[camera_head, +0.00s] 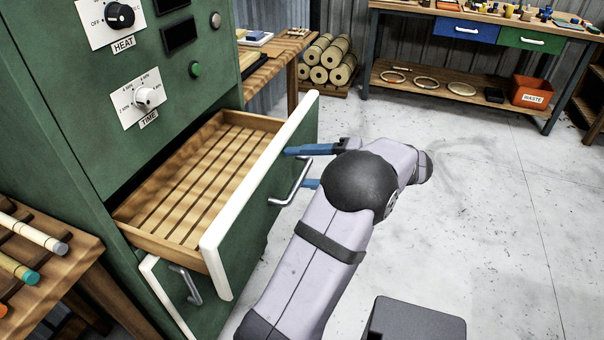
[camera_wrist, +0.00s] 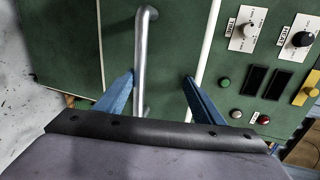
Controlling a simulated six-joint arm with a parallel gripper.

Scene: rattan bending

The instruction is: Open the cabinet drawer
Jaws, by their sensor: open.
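The green cabinet (camera_head: 60,140) stands at the left in the head view. Its upper drawer (camera_head: 259,212) is pulled out, with a white-edged green front and an empty slatted wooden inside. A metal bar handle (camera_head: 291,183) is on the drawer front. My gripper (camera_head: 296,168) is open, with blue fingers, at the handle. In the wrist view the handle (camera_wrist: 146,60) lies between the fingers of my gripper (camera_wrist: 158,77), nearer the left finger. I cannot tell whether a finger touches it. My arm hides part of the area before the drawer.
A lower compartment with its own handle (camera_head: 189,286) is under the open drawer. A wooden table (camera_head: 50,265) with rods stands at the left. The grey floor (camera_head: 490,210) at the right is clear.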

